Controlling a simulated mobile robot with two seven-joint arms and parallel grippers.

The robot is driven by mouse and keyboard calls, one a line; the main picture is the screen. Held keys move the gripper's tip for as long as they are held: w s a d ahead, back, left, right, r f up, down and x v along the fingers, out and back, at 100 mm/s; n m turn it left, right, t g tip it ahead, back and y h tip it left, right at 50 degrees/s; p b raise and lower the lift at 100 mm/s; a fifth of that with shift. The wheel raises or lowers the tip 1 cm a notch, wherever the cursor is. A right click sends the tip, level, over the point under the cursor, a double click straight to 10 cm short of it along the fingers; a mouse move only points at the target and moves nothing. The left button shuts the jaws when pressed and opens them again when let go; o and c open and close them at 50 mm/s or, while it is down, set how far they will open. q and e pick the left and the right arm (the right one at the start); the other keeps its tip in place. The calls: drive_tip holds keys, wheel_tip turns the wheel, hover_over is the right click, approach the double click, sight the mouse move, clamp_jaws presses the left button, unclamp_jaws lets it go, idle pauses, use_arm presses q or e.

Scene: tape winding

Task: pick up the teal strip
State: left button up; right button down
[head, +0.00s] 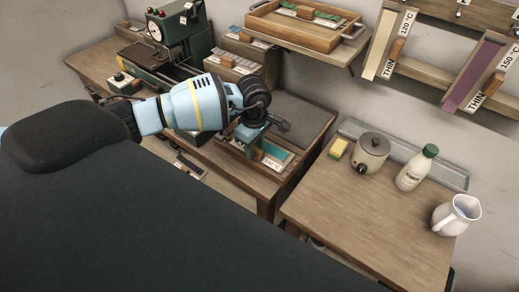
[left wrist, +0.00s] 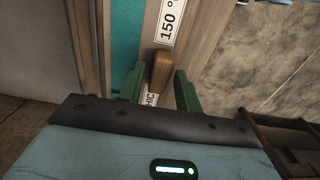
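The teal strip (head: 277,154) lies in a wooden tray (head: 264,172) on the left workbench, partly hidden behind my left gripper (head: 248,134) in the head view. In the left wrist view the teal strip (left wrist: 126,35) shows at the top, beside a white 150 ° label and a wooden handle (left wrist: 161,70). The green fingers of my left gripper (left wrist: 160,86) stand apart on either side of that handle, with small gaps visible. A second label, partly hidden, shows below the handle. My right gripper is in neither view.
A green machine (head: 178,35) stands at the back left. A shelf tray (head: 305,30) and hanging strips (head: 470,78) are above. A sponge (head: 338,148), pot (head: 371,152), bottle (head: 416,168) and white jug (head: 456,214) stand on the right table (head: 350,220), whose front is clear.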

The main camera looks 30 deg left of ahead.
use_arm(q)
clamp_jaws()
drive_tip(key=shift+r, duration=0.1)
drive_tip(key=shift+d+r, duration=0.45)
drive_tip(key=shift+d, duration=0.05)
drive_tip(key=s+d+r+b, duration=0.1)
drive_tip(key=d+r, duration=0.6)
drive_tip(key=d, duration=0.6)
drive_tip(key=s+a+r+m, duration=0.3)
drive_tip(key=s+m, duration=0.6)
drive_tip(key=m, duration=0.8)
drive_tip(key=shift+s+a+r, duration=0.2)
drive_tip(key=shift+s+a, duration=0.05)
drive_tip(key=shift+a, duration=0.95)
